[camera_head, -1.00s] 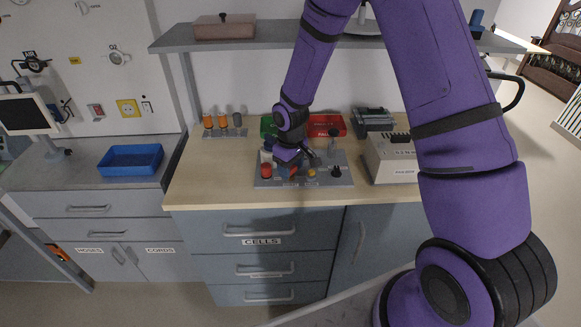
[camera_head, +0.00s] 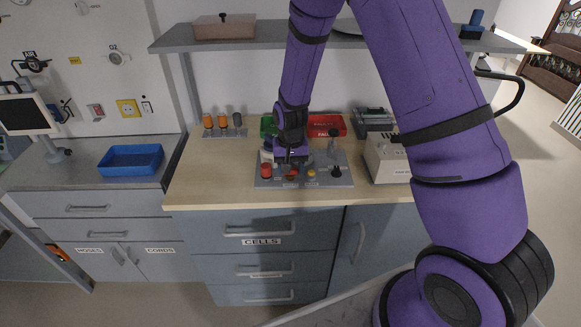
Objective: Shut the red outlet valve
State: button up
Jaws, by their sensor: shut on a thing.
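A grey control panel (camera_head: 318,183) lies on the wooden bench top. The red outlet valve (camera_head: 291,174) is a small red handle near the panel's middle, partly hidden by my gripper. My gripper (camera_head: 291,165) points down over it from behind, its fingers shut on the red handle. The fingertips are small and dark here, so the exact grip and the handle's angle are hard to tell.
A red knob (camera_head: 266,170) is just left of the valve; a yellow knob (camera_head: 311,174) and a black knob (camera_head: 336,171) are to the right. A red bin (camera_head: 327,127) stands behind. A beige box (camera_head: 388,160) stands right. The shelf (camera_head: 255,40) hangs above.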

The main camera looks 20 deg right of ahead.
jog(key=shift+m, duration=0.4)
jog(key=o, duration=0.9)
jog(key=shift+o, duration=0.2)
notch_tip(320, 180, up, 11)
jog(key=shift+f, duration=0.1)
dwell(0.3)
